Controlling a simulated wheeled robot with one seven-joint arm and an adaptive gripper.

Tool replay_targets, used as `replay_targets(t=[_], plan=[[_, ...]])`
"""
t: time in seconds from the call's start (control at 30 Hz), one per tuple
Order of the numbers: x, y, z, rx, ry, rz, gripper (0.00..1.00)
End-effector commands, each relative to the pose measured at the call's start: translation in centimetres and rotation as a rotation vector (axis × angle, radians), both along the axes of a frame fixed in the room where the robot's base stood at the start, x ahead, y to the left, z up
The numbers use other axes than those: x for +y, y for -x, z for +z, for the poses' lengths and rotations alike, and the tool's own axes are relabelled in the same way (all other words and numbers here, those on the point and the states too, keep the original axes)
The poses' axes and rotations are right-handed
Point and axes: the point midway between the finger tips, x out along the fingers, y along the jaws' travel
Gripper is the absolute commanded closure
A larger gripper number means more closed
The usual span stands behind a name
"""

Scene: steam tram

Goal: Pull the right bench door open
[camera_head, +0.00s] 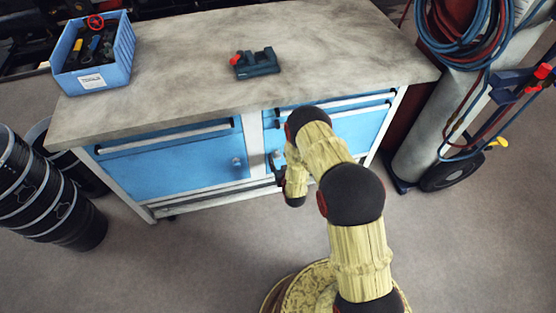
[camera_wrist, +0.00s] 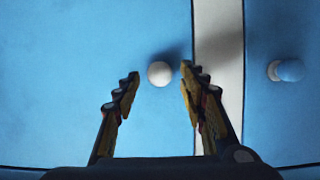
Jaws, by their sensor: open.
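The blue right bench door (camera_head: 362,127) is partly hidden behind my arm in the head view and looks shut. Its small round knob (camera_head: 276,155) shows near the door's left edge, with my gripper (camera_head: 279,171) close in front of it. In the wrist view, my gripper (camera_wrist: 158,75) is open. A pale round knob (camera_wrist: 160,74) on a blue door face (camera_wrist: 70,70) lies between and beyond the fingertips. No finger visibly touches it. The head view suggests this is the right door's knob, with the wrist picture turned over.
The left door (camera_head: 165,168) has its own knob (camera_head: 237,162) across a pale post (camera_wrist: 218,60). The benchtop (camera_head: 190,70) carries a blue bin (camera_head: 95,80) and a dark clamp-like tool (camera_head: 258,66). Black drums (camera_head: 45,195) stand left, a hose cart (camera_head: 440,110) right. Front floor is open.

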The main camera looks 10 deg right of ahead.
Motion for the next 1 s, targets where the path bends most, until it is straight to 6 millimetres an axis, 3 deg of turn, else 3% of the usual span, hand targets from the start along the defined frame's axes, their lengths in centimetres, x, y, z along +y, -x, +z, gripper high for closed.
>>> replay_targets(t=[0.43,1.0], plan=[[0.0,-1.14,-0.5,0.002,0.0,0.0,0.58],[0.0,-1.12,-0.51,0.002,0.0,0.0,0.91]])
